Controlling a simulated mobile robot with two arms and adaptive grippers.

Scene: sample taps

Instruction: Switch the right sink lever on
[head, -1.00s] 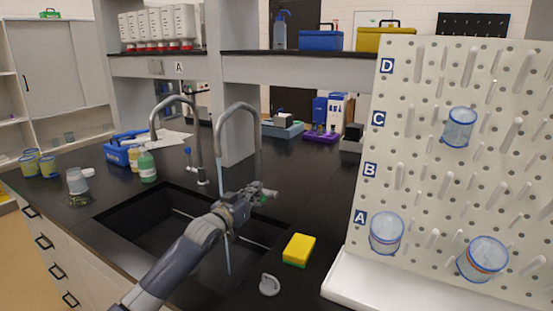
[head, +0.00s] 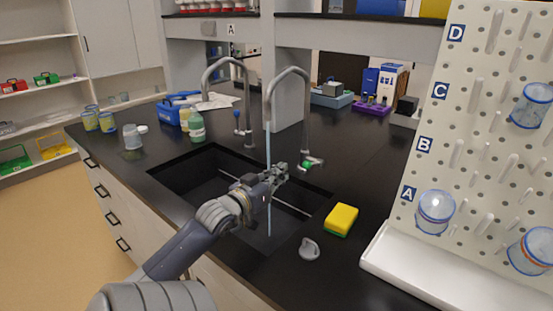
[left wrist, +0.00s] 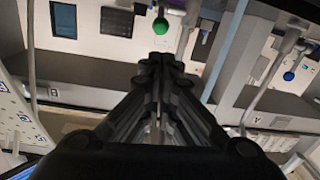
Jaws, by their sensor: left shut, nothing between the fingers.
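The right sink tap (head: 290,72) is a tall grey gooseneck. Its lever with a green knob (head: 307,165) stands at the right of its base. A thin pale-blue water stream (head: 268,150) falls from its spout into the sink. My left gripper (head: 284,170) is shut and empty, over the sink just left of the green knob, with a small gap in the picture. In the left wrist view the green knob (left wrist: 161,26) shows beyond the shut fingertips (left wrist: 160,60). My right gripper is not in view.
The left tap (head: 226,62) has a blue-knobbed lever (head: 237,115), also in the left wrist view (left wrist: 289,76). A yellow sponge (head: 342,218) and a grey stopper-like piece (head: 309,249) lie right of the sink (head: 185,160). A pegboard (head: 480,150) with cups stands farther right.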

